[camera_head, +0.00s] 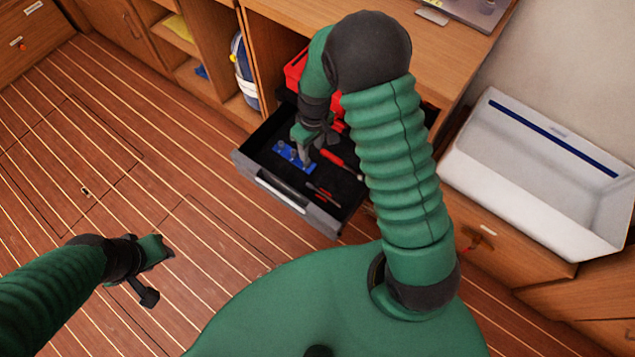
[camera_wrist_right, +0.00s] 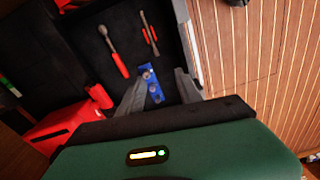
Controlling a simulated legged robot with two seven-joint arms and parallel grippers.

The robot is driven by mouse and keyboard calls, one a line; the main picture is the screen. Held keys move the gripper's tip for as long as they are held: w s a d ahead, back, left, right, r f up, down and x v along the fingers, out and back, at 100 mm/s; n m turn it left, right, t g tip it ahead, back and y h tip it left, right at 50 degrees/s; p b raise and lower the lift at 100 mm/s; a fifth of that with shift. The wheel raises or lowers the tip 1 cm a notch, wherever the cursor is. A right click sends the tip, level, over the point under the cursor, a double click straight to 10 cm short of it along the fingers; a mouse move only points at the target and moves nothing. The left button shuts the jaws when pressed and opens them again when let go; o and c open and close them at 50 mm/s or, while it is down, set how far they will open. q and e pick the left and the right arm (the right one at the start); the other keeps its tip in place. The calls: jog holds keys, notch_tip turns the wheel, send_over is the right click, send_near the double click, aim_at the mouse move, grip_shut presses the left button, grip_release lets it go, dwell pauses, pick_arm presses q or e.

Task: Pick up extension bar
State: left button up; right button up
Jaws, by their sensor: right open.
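In the head view an open drawer (camera_head: 241,159) holds tools on a black lining. A blue holder with round metal pieces (camera_head: 284,152) lies in it; it also shows in the right wrist view (camera_wrist_right: 150,82). Beyond it there are a red-handled ratchet (camera_wrist_right: 112,52) and two thin tools with red parts (camera_wrist_right: 149,33). I cannot tell for sure which piece is the extension bar. My right gripper (camera_head: 309,150) is open and empty over the drawer, its fingers (camera_wrist_right: 160,92) to either side of the blue holder. My left gripper (camera_head: 161,274) is open and empty above the floor.
A red box (camera_head: 296,72) stands at the drawer's back. The drawer's walls surround the tools. A wooden cabinet top (camera_head: 440,45) lies above and behind. A white bin (camera_head: 540,180) stands at right. The striped floor on the left is mostly clear.

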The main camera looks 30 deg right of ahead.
jog(key=n+b, duration=0.1)
jog(key=b, duration=0.1)
send_near(311, 185)
notch_tip(311, 185, down, 3)
jog(key=b, duration=0.3)
jog(key=shift+w+d+f+g+b, duration=0.1)
jog(key=shift+w+f+g+b, duration=0.05)
jog(key=shift+g+b, duration=0.2)
jog(key=f+b, duration=0.1)
jog(key=f, duration=0.2)
jog(key=f+b, duration=0.1)
jog(key=f, duration=0.1)
jog(key=shift+a+f+b, duration=0.25)
jog(key=shift+a+b, duration=0.1)
pick_arm(q)
jog(key=s+x, duration=0.2)
jog(key=x, duration=0.8)
jog(key=shift+s+f, duration=0.25)
jog(key=shift+f, duration=0.4)
pick_arm(e)
jog(key=shift+r, duration=0.1)
grip_shut()
